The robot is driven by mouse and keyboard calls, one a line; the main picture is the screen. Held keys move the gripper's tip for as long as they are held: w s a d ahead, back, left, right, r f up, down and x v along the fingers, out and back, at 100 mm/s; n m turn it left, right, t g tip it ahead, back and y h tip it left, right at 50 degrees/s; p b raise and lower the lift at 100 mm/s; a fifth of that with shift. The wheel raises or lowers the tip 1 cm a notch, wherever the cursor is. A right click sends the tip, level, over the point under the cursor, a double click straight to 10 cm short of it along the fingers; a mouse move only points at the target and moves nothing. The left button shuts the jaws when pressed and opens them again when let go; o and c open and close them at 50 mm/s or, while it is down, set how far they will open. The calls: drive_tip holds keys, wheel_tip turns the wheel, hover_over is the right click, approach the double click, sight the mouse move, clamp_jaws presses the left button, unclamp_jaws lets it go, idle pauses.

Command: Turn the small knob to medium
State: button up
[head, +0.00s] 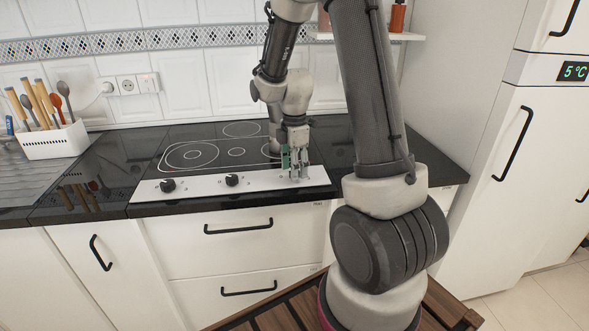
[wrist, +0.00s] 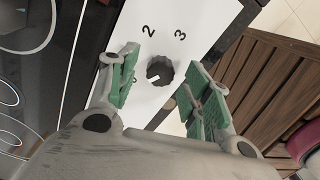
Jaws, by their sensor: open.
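A dark knob (wrist: 160,71) sits on the white control panel in the wrist view, with the digits 2 and 3 printed beside it. Its pale pointer mark seems to face the partly hidden 0. My gripper (wrist: 164,66) is open, with one green-padded finger on each side of this knob; I cannot tell whether they touch it. In the head view my gripper (head: 295,172) is over the panel's right end and hides this knob. Two more black knobs, one at the left (head: 168,185) and one in the middle (head: 232,180), are on the same panel (head: 200,188).
A black glass hob (head: 200,155) lies behind the panel, set in a dark worktop (head: 105,170). A white utensil holder (head: 55,140) stands at the far left. White drawers (head: 235,245) are below, and a white fridge (head: 500,200) is at the right. A slatted wooden surface (wrist: 275,90) is below the counter.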

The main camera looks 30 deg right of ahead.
drive_tip(key=shift+f, duration=0.45)
drive_tip(key=c, duration=1)
drive_tip(key=shift+c, duration=0.2)
